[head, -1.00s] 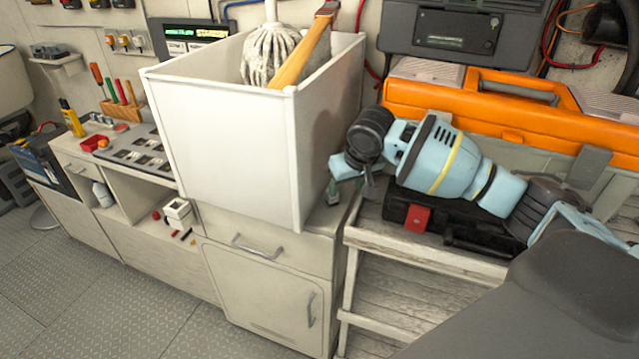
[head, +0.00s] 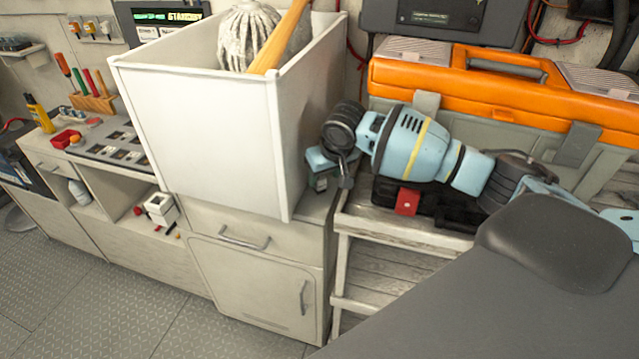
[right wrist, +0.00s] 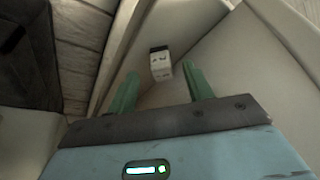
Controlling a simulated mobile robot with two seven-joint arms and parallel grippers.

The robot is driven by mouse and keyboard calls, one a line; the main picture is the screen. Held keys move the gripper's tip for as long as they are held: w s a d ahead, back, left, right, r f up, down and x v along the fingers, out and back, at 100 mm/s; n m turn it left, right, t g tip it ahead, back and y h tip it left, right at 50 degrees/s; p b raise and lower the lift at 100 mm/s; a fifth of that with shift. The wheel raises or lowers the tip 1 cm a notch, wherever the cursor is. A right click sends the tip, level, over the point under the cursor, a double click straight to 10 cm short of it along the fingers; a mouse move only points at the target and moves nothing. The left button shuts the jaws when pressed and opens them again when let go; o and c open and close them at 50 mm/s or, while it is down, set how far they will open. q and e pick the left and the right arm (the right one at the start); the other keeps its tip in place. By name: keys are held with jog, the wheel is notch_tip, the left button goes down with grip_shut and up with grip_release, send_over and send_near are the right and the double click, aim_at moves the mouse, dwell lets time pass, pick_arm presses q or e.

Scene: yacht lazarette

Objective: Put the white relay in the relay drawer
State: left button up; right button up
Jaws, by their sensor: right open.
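A small white relay (right wrist: 161,65) with a dark top shows in the right wrist view, in a narrow pale corner beyond my fingertips. I cannot make it out in the head view. My right gripper (right wrist: 158,85) is open, its green fingers either side of the relay in the picture and not closed on it. In the head view the right gripper (head: 321,180) points down beside the white bin, over the cabinet top. A drawer (head: 240,236) with a bar handle is shut under the bin. My left gripper is out of view.
The tall white bin (head: 205,135) holds a mop head and wooden handle, close beside the right gripper. A black case with a red latch (head: 407,201) lies under my right arm. An orange toolbox (head: 480,90) stands behind.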

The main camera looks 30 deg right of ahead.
aim_at(322, 182)
jog(key=x, duration=0.3)
jog(key=shift+a+f, duration=0.1)
jog(key=shift+f, duration=0.25)
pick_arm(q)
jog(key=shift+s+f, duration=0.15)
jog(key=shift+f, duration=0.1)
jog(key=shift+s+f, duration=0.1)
pick_arm(e)
grip_shut()
jog(key=shift+r, duration=0.1)
